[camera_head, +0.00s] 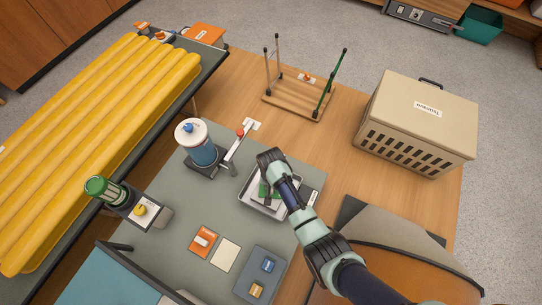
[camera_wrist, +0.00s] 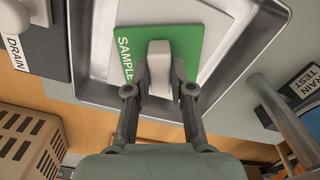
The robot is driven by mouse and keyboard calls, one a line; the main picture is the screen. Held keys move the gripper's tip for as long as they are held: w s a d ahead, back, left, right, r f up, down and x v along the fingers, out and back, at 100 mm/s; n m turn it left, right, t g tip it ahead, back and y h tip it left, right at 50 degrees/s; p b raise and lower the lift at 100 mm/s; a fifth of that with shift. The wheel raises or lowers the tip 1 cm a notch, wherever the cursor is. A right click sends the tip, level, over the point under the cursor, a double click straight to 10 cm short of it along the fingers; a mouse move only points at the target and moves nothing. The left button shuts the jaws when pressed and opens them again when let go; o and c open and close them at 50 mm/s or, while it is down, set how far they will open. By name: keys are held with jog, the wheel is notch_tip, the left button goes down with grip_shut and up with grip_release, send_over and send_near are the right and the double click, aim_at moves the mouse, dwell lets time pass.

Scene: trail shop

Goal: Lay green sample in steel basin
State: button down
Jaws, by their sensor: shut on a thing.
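The green sample (camera_wrist: 187,43) is a flat green piece marked "SAMPLE" with a raised white block-like grip (camera_wrist: 159,62) on it. In the wrist view my gripper (camera_wrist: 160,88) is shut on that white grip. The sample lies over the steel basin (camera_wrist: 257,55), inside its rim as seen from above; I cannot tell whether it touches the bottom. In the head view the steel basin (camera_head: 288,212) sits on the grey mat, with the green sample (camera_head: 264,189) partly hidden by my gripper (camera_head: 266,194).
A blue container with white lid (camera_head: 199,147) stands left of the basin. Orange (camera_head: 203,240) and white cards and a blue-grey tray (camera_head: 262,272) lie in front. A beige crate (camera_head: 418,120) stands right. A wooden rack (camera_head: 297,100) stands behind. A "DRAIN" label (camera_wrist: 14,47) lies beside the basin.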

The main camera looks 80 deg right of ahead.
jog(key=c, duration=1)
grip_release()
notch_tip(320, 180, up, 12)
jog(key=p, duration=0.6)
jog(key=shift+r, duration=0.1)
jog(key=w+a+r+n+t+h, duration=0.2)
jog(key=w+a+r+n+t, duration=0.7)
jog(key=w+a+r, duration=1)
jog(key=s+a+r+n+t, duration=0.1)
jog(key=a+r+n, duration=0.1)
jog(key=a+r, duration=0.2)
jog(key=s+a+r+n+t+y, duration=0.1)
jog(key=a+r+n, duration=0.1)
jog(key=a+r, duration=0.3)
jog(key=s+a+r+n+t+y, duration=0.1)
jog(key=a+r+n, duration=0.1)
jog(key=a+r, duration=0.3)
jog(key=shift+s+r+n+t, duration=0.4)
jog(key=shift+r, duration=0.3)
